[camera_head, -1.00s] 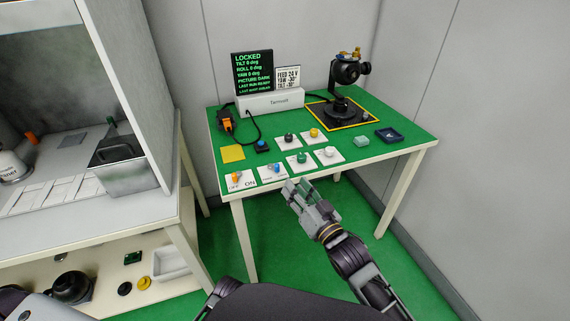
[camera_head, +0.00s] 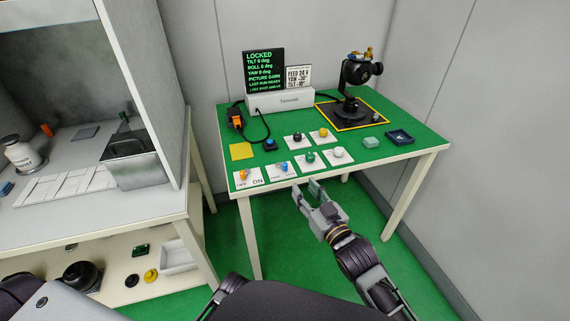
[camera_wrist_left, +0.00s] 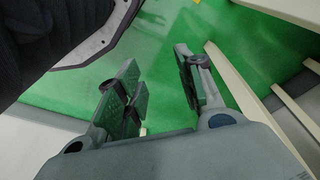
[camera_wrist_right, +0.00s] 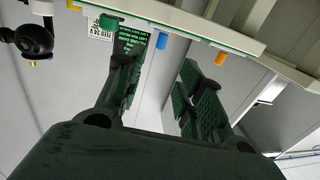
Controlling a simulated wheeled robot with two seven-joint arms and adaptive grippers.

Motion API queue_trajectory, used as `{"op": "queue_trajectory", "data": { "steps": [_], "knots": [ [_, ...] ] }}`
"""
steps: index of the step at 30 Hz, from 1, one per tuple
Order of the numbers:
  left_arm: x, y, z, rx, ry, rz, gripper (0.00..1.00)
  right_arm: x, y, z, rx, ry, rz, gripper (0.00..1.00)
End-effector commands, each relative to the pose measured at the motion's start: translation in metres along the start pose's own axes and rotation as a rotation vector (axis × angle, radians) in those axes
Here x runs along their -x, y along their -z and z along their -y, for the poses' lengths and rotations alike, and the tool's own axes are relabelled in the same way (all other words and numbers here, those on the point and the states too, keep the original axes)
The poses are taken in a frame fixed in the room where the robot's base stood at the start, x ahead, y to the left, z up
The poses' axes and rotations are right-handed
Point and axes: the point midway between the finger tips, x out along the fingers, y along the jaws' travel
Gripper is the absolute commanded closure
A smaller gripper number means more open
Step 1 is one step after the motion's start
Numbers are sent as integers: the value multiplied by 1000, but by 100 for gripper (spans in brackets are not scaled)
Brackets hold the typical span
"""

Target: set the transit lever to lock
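A white plate with a blue lever (camera_head: 284,167) sits at the front edge of the green-topped table (camera_head: 213,108). Beside it is an orange lever (camera_head: 244,174) on a plate marked OFF and ON. The blue plate's print is too small to read, so I cannot tell for certain which is the transit lever. The gimbal (camera_head: 355,75) stands at the back right, and the screen (camera_head: 264,72) reads LOCKED. My right gripper (camera_head: 309,189) is open and empty before the front edge; the blue lever shows beyond its fingers in the right wrist view (camera_wrist_right: 162,41). My left gripper (camera_wrist_left: 158,88) is open and empty.
Black (camera_head: 297,132), yellow (camera_head: 322,132), green (camera_head: 310,156) and white (camera_head: 337,152) knobs stand on plates close behind and right of the blue lever. A dark blue tray (camera_head: 400,136) is at the right. A bench (camera_head: 178,205) stands left of the table.

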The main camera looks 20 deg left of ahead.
Motion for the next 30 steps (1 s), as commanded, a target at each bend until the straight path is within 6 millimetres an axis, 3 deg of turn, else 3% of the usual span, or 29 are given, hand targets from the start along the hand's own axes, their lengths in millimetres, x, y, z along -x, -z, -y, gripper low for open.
{"op": "queue_trajectory", "data": {
  "steps": [11,30],
  "knots": [
    [2,1,0,0,-1,-6,63,-12,0,0,-1,-1,-1,63],
    [16,11,-3,-2,-7,-38,63,-75,0,0,-2,0,-2,63]
  ]
}}
